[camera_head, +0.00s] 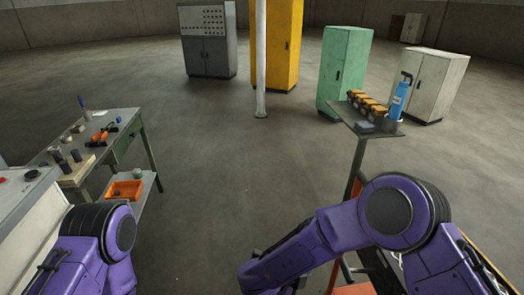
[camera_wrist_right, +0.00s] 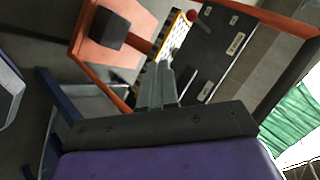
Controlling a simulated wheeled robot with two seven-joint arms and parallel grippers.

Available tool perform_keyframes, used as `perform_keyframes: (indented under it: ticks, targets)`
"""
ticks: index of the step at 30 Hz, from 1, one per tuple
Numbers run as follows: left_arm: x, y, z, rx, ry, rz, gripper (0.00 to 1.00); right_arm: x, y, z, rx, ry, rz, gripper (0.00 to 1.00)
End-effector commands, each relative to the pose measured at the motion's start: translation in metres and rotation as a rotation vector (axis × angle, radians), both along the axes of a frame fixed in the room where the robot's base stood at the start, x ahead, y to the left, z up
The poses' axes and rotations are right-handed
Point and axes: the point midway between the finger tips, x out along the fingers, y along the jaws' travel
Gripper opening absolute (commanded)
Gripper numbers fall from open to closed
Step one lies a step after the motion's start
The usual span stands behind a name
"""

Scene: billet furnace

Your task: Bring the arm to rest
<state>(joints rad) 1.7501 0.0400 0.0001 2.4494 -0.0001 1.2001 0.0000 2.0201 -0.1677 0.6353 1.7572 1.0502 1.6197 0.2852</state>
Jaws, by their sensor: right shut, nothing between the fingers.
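My purple right arm (camera_head: 390,212) comes in from the lower right in the head view. It bends at a raised elbow, and its forearm runs down and left to the bottom edge. In the right wrist view, my right gripper (camera_wrist_right: 163,72) has its grey fingers together with nothing between them. The fingers appear in front of an orange-framed structure; I cannot tell how far apart they are. My purple left arm (camera_head: 95,245) shows at the lower left, with its gripper out of view.
A workbench (camera_head: 130,128) with tools and an orange bin (camera_head: 124,190) stand left. A small raised table (camera_head: 345,113) carries a blue bottle (camera_head: 399,100) at right. An orange frame (camera_wrist_right: 115,75) and dark labelled panel (camera_wrist_right: 228,50) surround the right gripper's view. The middle floor is clear.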

Motion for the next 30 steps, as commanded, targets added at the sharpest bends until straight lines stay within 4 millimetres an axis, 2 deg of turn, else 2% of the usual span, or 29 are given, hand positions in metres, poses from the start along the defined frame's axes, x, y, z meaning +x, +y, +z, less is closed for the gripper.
perform_keyframes:
  ticks: [5, 8, 11, 13, 15, 18, 21, 23, 30]
  targets:
    - [0.0, 0.0, 0.0, -0.001, 0.001, 0.0, 0.43, -0.006, -0.037, -0.037, -0.154, 0.136, 0.407, 0.0]
    - [0.0, 0.0, 0.0, -0.001, 0.001, 0.0, 0.43, -0.034, -0.066, -0.071, -0.247, 0.289, 0.703, 0.0]
    - [0.0, 0.0, 0.0, -0.001, 0.001, 0.0, 0.43, -0.092, -0.102, -0.107, -0.3, 0.502, 1.013, 0.0]
    - [0.0, 0.0, 0.0, -0.001, 0.001, 0.0, 0.43, -0.143, -0.126, -0.124, -0.292, 0.648, 1.184, 0.0]
    - [0.0, 0.0, 0.0, -0.001, 0.001, 0.0, 0.43, -0.188, -0.147, -0.131, -0.261, 0.759, 1.284, 0.0]
    - [0.0, 0.0, 0.0, -0.001, 0.001, 0.0, 0.43, -0.232, -0.171, -0.133, -0.222, 0.863, 1.32, 0.0]
    - [0.0, 0.0, 0.0, -0.001, 0.001, 0.0, 0.43, -0.251, -0.188, -0.135, -0.209, 0.918, 1.292, 0.0]
    - [0.0, 0.0, 0.0, -0.001, 0.001, 0.0, 0.43, -0.256, -0.189, -0.137, -0.2, 0.927, 1.288, 0.0]
    - [0.0, 0.0, 0.0, -0.001, 0.001, 0.0, 0.43, -0.256, -0.188, -0.137, -0.2, 0.924, 1.288, 0.0]
